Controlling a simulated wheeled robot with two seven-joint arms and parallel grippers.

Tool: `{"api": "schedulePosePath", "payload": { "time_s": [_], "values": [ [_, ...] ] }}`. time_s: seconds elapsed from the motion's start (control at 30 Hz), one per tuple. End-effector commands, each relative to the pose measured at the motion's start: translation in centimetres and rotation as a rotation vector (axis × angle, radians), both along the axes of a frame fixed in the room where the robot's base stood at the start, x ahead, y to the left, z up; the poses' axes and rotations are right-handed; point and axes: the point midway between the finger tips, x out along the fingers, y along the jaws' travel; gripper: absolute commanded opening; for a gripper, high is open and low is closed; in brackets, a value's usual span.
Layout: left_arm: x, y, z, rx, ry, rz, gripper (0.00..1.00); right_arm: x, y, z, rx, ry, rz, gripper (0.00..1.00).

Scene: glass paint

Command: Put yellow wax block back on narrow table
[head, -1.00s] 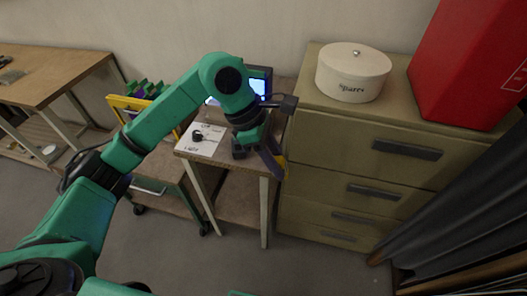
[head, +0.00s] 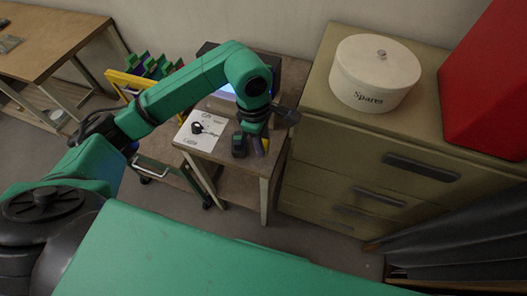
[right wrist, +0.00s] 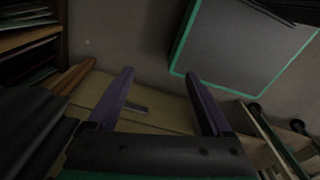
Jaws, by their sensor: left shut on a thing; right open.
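The narrow table (head: 248,168) stands between the yellow-framed cart and the drawer cabinet. My left gripper (head: 261,148) is over the right part of its top in the head view, fingers pointing down. It is shut on the yellow wax block (head: 266,143), of which only a small yellow part shows at the fingers. I cannot tell whether the block touches the tabletop. My right gripper (right wrist: 158,78) is open and empty in the right wrist view, its purple fingers apart, away from the narrow table.
On the narrow table lie a paper sheet (head: 197,137) with a dark object on it, a small dark device (head: 239,146) beside my left gripper, and a lit screen behind. The drawer cabinet (head: 330,150) with a white round box (head: 375,75) stands close on the right.

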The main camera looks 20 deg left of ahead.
Motion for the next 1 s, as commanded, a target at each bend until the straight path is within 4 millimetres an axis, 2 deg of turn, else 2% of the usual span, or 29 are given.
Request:
{"api": "schedulePosePath", "payload": {
  "time_s": [0.03, 0.23, 0.33, 0.4, 0.57, 0.6, 0.63, 0.67, 1.0],
  "values": [
    [-0.2, 0.0, -1.0, 0.0, 0.007, 0.0, 0.0, 0.2, 0.0, 0.8, 0.001, -0.003, 0.0, 0.84],
    [-0.1, 0.0, -4.6, 0.0, 0.003, 0.002, 0.0, 2.4, 0.2, 1.8, 0.003, -0.039, 0.001, 0.84],
    [0.0, 0.0, -6.5, -0.001, 0.003, 0.001, 0.0, 2.8, 0.2, 2.2, 0.004, -0.046, 0.001, 0.84],
    [0.0, 0.0, -7.2, -0.001, 0.001, -0.001, 0.0, 2.7, 0.2, 2.3, 0.003, -0.044, 0.001, 0.84],
    [0.1, 0.0, -7.4, 0.0, -0.001, -0.001, 0.0, 2.0, 0.1, 2.1, 0.003, -0.034, 0.001, 0.84],
    [0.1, 0.0, -7.4, 0.0, -0.001, -0.001, 0.46, 1.9, 0.1, 2.0, 0.003, -0.032, 0.001, 0.84],
    [0.1, 0.0, -7.4, 0.0, -0.001, -0.001, 0.57, 1.8, 0.1, 2.0, 0.002, -0.03, 0.001, 0.84],
    [0.1, 0.0, -7.4, 0.0, -0.001, -0.001, 0.64, 1.8, 0.1, 2.0, 0.002, -0.029, 0.001, 0.84],
    [0.1, 0.0, -7.0, -0.001, -0.003, 0.0, 0.64, 1.7, -0.2, 1.9, -0.001, -0.028, 0.001, 0.84]
  ]
}}
